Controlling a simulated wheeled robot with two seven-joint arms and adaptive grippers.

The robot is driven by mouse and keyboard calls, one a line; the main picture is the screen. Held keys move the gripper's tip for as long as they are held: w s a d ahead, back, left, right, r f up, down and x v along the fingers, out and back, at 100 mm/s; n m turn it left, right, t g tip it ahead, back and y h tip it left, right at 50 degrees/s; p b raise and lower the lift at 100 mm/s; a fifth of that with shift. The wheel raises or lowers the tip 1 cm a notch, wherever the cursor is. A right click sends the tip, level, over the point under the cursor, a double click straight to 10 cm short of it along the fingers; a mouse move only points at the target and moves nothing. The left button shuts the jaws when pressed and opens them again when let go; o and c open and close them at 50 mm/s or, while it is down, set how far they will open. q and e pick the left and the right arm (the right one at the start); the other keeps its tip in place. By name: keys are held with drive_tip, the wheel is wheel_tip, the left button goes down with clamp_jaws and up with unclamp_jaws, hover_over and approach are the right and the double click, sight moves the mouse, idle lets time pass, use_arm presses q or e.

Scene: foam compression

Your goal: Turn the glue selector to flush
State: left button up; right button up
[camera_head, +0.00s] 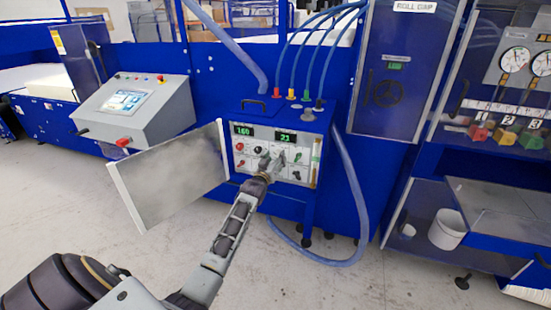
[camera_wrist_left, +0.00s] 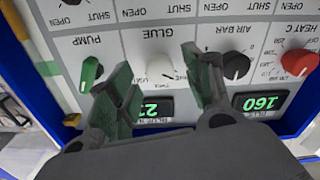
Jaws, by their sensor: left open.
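The control panel (camera_head: 310,150) is on a blue cabinet at the centre of the head view, its door swung open to the left. My left gripper (camera_head: 273,160) is in front of its knobs. In the left wrist view the panel appears upside down. My left gripper (camera_wrist_left: 158,62) is open, one finger on each side of the pale glue selector (camera_wrist_left: 160,71), under the GLUE label. I cannot tell whether the fingers touch it. Its pointer direction and some dial words are unclear. My right gripper is not in view.
The green pump knob (camera_wrist_left: 91,72), black air bar knob (camera_wrist_left: 236,66) and red heat knob (camera_wrist_left: 298,63) flank the selector. The open door (camera_head: 170,175) stands left of my arm. A blue hose (camera_head: 355,200) hangs at the right.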

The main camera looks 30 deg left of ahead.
use_arm(q)
drive_tip(key=shift+w+a, duration=0.1)
drive_tip(key=shift+w, duration=0.4)
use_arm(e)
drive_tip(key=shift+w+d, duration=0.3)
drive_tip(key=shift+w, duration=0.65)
use_arm(q)
drive_tip(key=shift+c, duration=0.4)
